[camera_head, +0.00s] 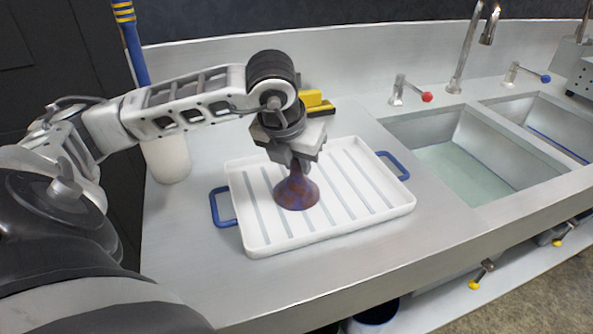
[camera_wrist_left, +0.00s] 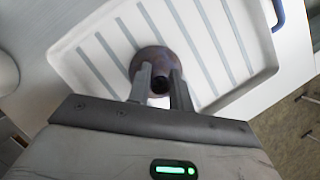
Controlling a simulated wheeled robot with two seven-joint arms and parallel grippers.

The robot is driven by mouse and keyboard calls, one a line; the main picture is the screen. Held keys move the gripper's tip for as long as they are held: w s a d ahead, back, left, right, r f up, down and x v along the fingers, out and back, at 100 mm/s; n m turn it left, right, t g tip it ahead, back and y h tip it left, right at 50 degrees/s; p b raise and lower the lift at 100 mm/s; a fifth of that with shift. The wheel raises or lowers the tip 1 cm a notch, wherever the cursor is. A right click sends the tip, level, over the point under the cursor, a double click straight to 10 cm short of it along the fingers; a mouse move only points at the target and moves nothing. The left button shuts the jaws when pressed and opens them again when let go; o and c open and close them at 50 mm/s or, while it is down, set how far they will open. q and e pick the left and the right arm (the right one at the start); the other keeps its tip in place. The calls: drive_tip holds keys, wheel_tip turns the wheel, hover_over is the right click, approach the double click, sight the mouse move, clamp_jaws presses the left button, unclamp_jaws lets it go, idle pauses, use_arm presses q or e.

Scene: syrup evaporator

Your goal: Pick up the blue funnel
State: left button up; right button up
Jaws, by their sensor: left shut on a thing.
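The funnel (camera_head: 296,191) looks purplish blue with reddish-brown patches. It stands wide end down on the white tray (camera_head: 262,246), near the tray's middle. My left gripper (camera_head: 299,168) comes down from above and is shut on the funnel's narrow upper end. In the left wrist view, the two fingers (camera_wrist_left: 160,88) sit on either side of the spout, and the funnel's wide part (camera_wrist_left: 152,54) shows beyond them. I cannot tell whether its rim is clear of the tray. My right gripper is not in view.
The tray has blue handles (camera_head: 222,207) at its ends. A white cylindrical container (camera_head: 167,159) stands left of it. A yellow and black object (camera_head: 316,103) is behind my gripper. Sink basins (camera_head: 456,160) with taps lie to the right. The counter in front of the tray is clear.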

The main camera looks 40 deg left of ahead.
use_arm(q)
drive_tip(key=shift+r, duration=0.6)
drive_tip(key=r, duration=0.2)
drive_tip(key=shift+d+r, duration=0.2)
drive_tip(key=shift+r, duration=0.1)
drive_tip(key=s+d+r+p, duration=0.4)
drive_tip(key=s+d+r, duration=0.3)
drive_tip(key=d+r, duration=0.2)
drive_tip(key=shift+s+d, duration=0.35)
drive_tip(key=shift+d, duration=0.8)
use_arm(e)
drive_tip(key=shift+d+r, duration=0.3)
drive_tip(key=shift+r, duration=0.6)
use_arm(q)
drive_tip(key=shift+r, duration=0.1)
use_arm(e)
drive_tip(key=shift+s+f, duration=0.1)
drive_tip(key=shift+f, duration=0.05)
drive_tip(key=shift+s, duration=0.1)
